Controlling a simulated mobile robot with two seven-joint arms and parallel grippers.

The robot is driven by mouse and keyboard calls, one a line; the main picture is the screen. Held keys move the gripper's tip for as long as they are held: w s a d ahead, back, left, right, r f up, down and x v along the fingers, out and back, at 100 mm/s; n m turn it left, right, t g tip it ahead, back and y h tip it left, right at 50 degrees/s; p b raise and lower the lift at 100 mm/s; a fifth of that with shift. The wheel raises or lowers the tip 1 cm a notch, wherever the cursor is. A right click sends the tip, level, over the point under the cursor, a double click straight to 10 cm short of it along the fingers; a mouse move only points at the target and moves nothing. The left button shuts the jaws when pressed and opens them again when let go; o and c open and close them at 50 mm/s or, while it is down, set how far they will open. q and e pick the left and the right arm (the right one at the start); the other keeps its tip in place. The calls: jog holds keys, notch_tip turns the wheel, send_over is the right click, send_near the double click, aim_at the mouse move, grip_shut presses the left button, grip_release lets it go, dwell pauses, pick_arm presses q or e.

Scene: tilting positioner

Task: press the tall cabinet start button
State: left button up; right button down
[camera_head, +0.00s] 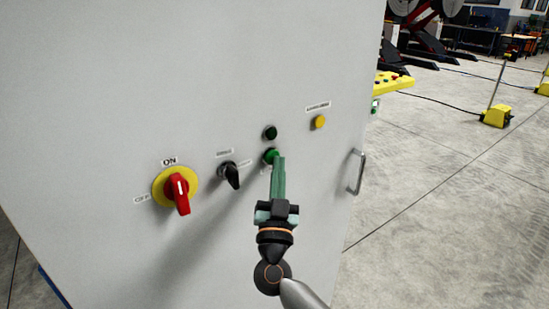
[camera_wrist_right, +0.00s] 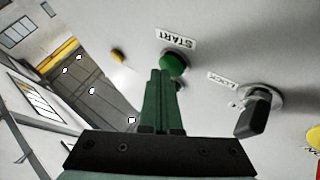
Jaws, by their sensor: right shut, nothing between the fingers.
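The tall grey cabinet (camera_head: 120,80) fills most of the head view. Its bright green start button (camera_head: 270,156) sits below a dark green button (camera_head: 270,132). In the right wrist view the green button (camera_wrist_right: 174,64) is beside an inverted START label (camera_wrist_right: 178,38). My right gripper (camera_head: 279,158) is shut and empty, its green fingers pointing at the panel. Its tips overlap the right edge of the start button in the head view. In the wrist view the tips (camera_wrist_right: 160,72) appear just beside the button. I cannot tell whether they touch it. My left gripper is out of view.
A red-and-yellow rotary switch (camera_head: 177,188) and a black selector (camera_head: 230,173) are left of the gripper. A yellow button (camera_head: 319,122) is up to the right. A metal handle (camera_head: 356,172) sticks out near the cabinet's right edge. Open floor (camera_head: 440,190) lies beyond.

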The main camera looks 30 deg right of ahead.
jog(key=shift+w, duration=0.15)
dwell(0.3)
jog(key=shift+s+d+p, duration=0.1)
jog(key=shift+s+p, duration=0.6)
jog(key=shift+s, duration=0.2)
jog(key=s+p, duration=0.2)
jog(key=s, duration=0.3)
jog(key=shift+d, duration=0.15)
dwell(0.5)
